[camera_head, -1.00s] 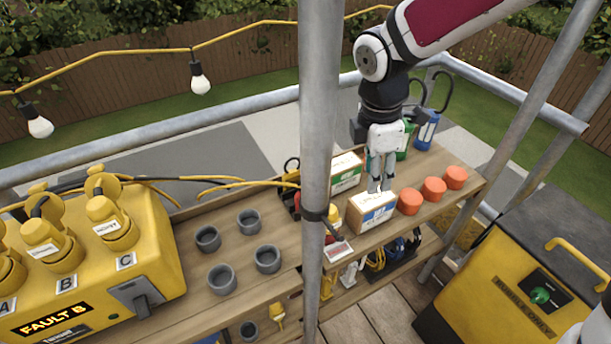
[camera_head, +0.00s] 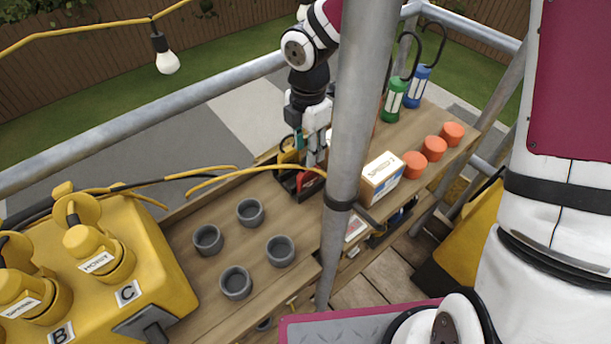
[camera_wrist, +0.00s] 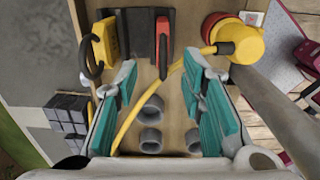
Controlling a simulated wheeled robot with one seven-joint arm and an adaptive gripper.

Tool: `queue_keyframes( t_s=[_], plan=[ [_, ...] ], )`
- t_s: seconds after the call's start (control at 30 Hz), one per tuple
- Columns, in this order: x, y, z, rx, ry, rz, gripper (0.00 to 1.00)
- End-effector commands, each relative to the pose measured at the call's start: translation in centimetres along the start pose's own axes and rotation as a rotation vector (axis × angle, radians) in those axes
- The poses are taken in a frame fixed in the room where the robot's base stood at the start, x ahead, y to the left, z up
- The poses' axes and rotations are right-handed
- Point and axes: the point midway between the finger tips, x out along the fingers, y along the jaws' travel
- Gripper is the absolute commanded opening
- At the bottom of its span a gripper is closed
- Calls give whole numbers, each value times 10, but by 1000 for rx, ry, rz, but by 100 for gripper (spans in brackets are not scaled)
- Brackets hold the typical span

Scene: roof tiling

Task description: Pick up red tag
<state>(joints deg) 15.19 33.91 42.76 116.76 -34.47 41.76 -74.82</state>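A narrow red piece (camera_wrist: 165,42), which may be the red tag, stands in a dark holder (camera_wrist: 140,38) at the top middle of the wrist view. No writing on it is readable. In the head view, a bit of red (camera_head: 319,172) shows at the dark holder (camera_head: 293,186), partly hidden. A yellow tag-like piece (camera_wrist: 106,42) with a black hook is to its left in the wrist view. My gripper (camera_wrist: 160,108) is open and empty, its teal pads wide apart. In the head view my gripper (camera_head: 311,160) is above the holder, behind the pole.
A grey pole (camera_head: 360,95) stands close to my gripper's right. A yellow cable (camera_wrist: 143,96) crosses between the fingers in the wrist view. Several grey cups (camera_head: 250,212), a white-labelled box (camera_head: 381,178) and orange cylinders (camera_head: 433,148) stand on the wooden shelf (camera_head: 208,272).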

Motion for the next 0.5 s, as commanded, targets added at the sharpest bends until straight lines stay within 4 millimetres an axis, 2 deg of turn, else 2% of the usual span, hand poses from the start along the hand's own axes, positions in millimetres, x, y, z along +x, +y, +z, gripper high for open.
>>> queue_keyframes(
  t_s=[0.03,0.13,0.37,0.5],
  plan=[
    [11,0,-1,-2,3,-3,37],
    [26,0,-1,-2,2,-2,37],
    [42,0,0,-1,1,0,37],
    [58,-3,0,-1,2,-2,37]
  ],
)
